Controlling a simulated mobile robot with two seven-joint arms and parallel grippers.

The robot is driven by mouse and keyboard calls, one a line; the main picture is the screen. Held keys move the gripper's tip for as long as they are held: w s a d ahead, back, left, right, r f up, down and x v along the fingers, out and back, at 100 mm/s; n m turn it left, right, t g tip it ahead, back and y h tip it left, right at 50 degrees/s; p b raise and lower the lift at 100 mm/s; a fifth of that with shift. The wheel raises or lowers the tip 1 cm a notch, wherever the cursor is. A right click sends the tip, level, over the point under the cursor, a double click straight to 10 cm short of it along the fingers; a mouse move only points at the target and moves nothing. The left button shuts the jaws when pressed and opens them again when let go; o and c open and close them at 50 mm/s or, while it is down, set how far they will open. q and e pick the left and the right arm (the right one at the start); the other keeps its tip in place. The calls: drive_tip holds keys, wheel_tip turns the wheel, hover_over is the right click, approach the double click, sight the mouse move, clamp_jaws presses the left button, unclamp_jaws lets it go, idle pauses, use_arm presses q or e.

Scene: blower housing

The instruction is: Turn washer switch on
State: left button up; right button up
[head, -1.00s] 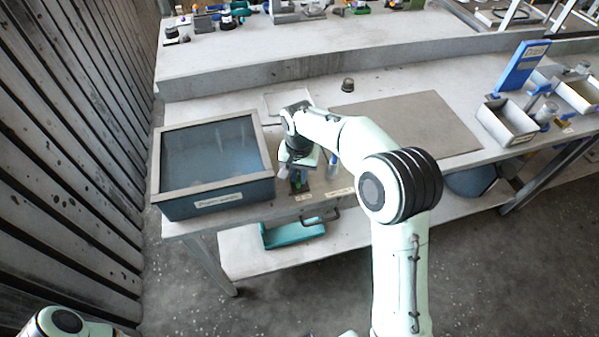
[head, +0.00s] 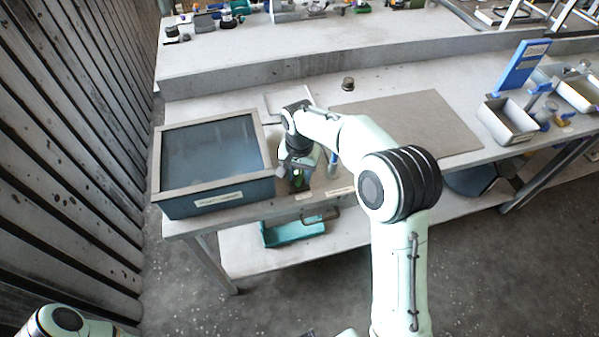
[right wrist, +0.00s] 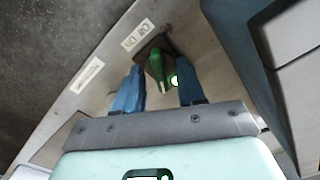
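The parts washer (head: 222,197) is a blue bin with a beige rim and a clear top at the left end of the bench. Its switch has a green lever (right wrist: 160,68) on a dark base, next to a small label (right wrist: 138,35) marked with on and off wording. In the head view, the switch sits just right of the washer, mostly hidden by my right wrist. My right gripper (right wrist: 157,88) is open, with one blue finger on each side of the green lever. I cannot tell whether a finger touches it. My left gripper is out of view.
A grey mat (head: 410,125) lies on the bench, with a small dark knob-like object (head: 347,84) behind it. Grey bins (head: 507,121) and a blue sign (head: 523,65) stand at the right. A teal tray (head: 290,232) is on the lower shelf. A slatted wall rises at the left.

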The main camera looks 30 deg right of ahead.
sight(300, 177)
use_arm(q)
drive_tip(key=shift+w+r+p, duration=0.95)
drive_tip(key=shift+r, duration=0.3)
use_arm(e)
wheel_tip(300, 177, up, 13)
drive_tip(key=shift+r, duration=0.2)
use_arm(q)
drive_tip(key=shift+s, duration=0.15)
